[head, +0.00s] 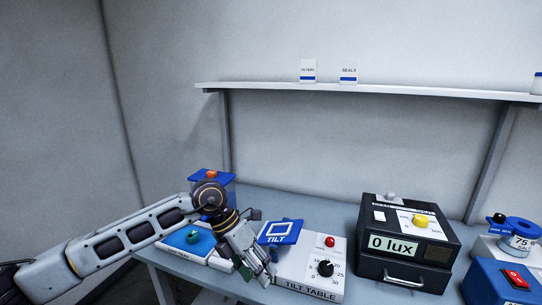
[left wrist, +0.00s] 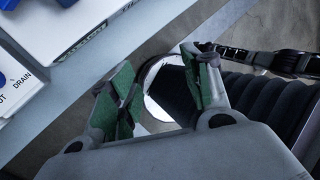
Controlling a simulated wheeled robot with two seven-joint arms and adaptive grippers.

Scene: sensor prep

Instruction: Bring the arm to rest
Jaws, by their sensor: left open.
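My left arm (head: 128,236) reaches in from the left in the head view. Its gripper (head: 256,264) points down at the front edge of the bench, just left of the white tilt table box (head: 312,288), and partly hides that box's left end. In the left wrist view the gripper (left wrist: 160,88) has its green-padded fingers spread with nothing between them. Beyond them are the floor and a round, shiny-rimmed dark part. I cannot tell from the head view whether the gripper touches the box. My right gripper is not in view.
A blue TILT plate (head: 280,232) stands on the tilt table. A black box (head: 405,249) reading 0 lux and a blue red-buttoned box (head: 500,284) stand right. A shelf (head: 370,89) runs above the grey bench (head: 326,215).

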